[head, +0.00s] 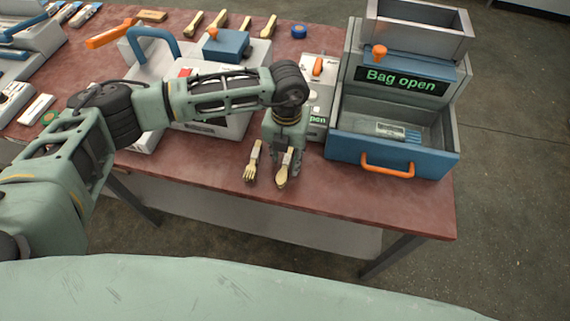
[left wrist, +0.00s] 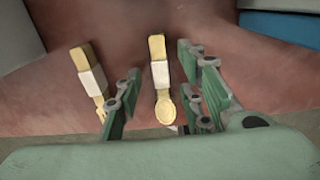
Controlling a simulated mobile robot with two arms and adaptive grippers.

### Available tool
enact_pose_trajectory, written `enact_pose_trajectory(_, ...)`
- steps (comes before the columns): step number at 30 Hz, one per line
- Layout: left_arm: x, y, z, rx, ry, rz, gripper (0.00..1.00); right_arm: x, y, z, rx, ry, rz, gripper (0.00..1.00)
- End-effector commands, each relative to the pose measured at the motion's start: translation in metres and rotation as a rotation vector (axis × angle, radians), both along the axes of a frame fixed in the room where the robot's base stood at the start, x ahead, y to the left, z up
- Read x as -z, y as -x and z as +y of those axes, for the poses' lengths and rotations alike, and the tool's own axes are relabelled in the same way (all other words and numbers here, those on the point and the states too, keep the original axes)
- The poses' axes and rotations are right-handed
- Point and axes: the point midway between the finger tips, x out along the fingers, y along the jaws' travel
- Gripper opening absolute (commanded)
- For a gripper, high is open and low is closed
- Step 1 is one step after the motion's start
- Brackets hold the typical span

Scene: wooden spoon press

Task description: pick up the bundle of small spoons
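The bundle of small spoons (head: 283,174) lies on the reddish table near its front edge, pale wood with a white band around the handles. In the left wrist view the bundle (left wrist: 165,104) lies between my fingers, its round bowl end toward me. My left gripper (head: 289,158) points down over it. In the left wrist view the gripper (left wrist: 162,78) is open, with one finger on each side of the bundle and a gap to both. A banded fork bundle (head: 252,164) lies just left, outside the left finger. My right gripper is not in view.
A machine with a "Bag open" display (head: 402,79) stands at right. Its pulled-out blue drawer (head: 350,148) with an orange handle holds a clear packet (head: 392,130). A press with a blue handle (head: 153,34) stands behind my arm. Several wooden bundles (head: 220,22) lie at the back.

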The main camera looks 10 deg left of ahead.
Motion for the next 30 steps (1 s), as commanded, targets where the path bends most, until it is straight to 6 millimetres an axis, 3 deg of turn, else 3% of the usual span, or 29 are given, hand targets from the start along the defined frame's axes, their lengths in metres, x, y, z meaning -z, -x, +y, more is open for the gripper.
enact_pose_trajectory(8,0.0029,-0.0003,-0.0004,0.001,0.002,-0.001,0.35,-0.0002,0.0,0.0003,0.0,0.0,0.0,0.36)
enact_pose_trajectory(20,0.0026,-0.0002,-0.0003,0.001,0.002,-0.001,0.0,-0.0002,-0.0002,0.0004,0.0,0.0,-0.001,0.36)
enact_pose_trajectory(30,0.0007,-0.0005,-0.0003,0.001,0.002,-0.001,0.0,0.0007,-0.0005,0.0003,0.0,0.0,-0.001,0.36)
